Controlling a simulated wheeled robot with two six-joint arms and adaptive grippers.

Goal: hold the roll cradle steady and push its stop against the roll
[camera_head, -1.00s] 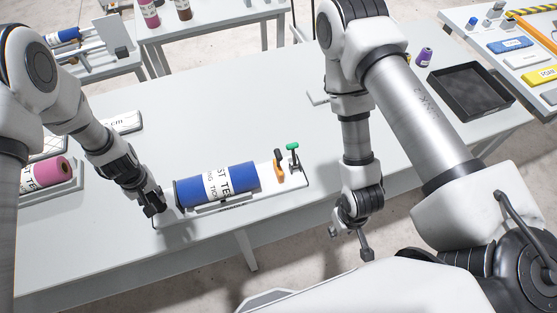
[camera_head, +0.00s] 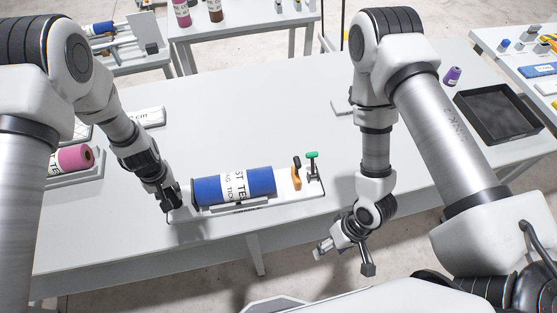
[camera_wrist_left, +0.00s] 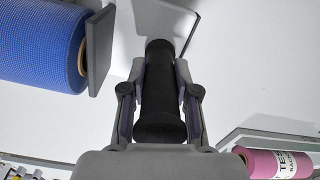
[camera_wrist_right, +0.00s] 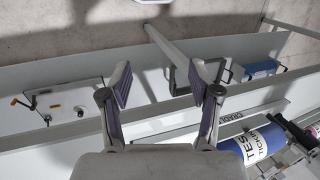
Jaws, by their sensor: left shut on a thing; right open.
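The roll cradle (camera_head: 313,189) is a pale base on the near part of the table. It carries a blue roll (camera_head: 262,182) with a white printed label. An orange stop piece (camera_head: 296,178) with a black top stands just off the roll's right end. A green-topped lever (camera_head: 312,158) is beside it. My left gripper (camera_head: 172,197) is at the cradle's left end. In the left wrist view it is shut on a black handle (camera_wrist_left: 160,95), beside the end plate (camera_wrist_left: 98,50). My right gripper (camera_head: 345,258) is open and empty, in front of the table edge, right of the cradle.
A pink roll (camera_head: 72,158) lies in a tray at the left. A black tray (camera_head: 497,115) is on the table's right side. Other tables stand behind and at the right.

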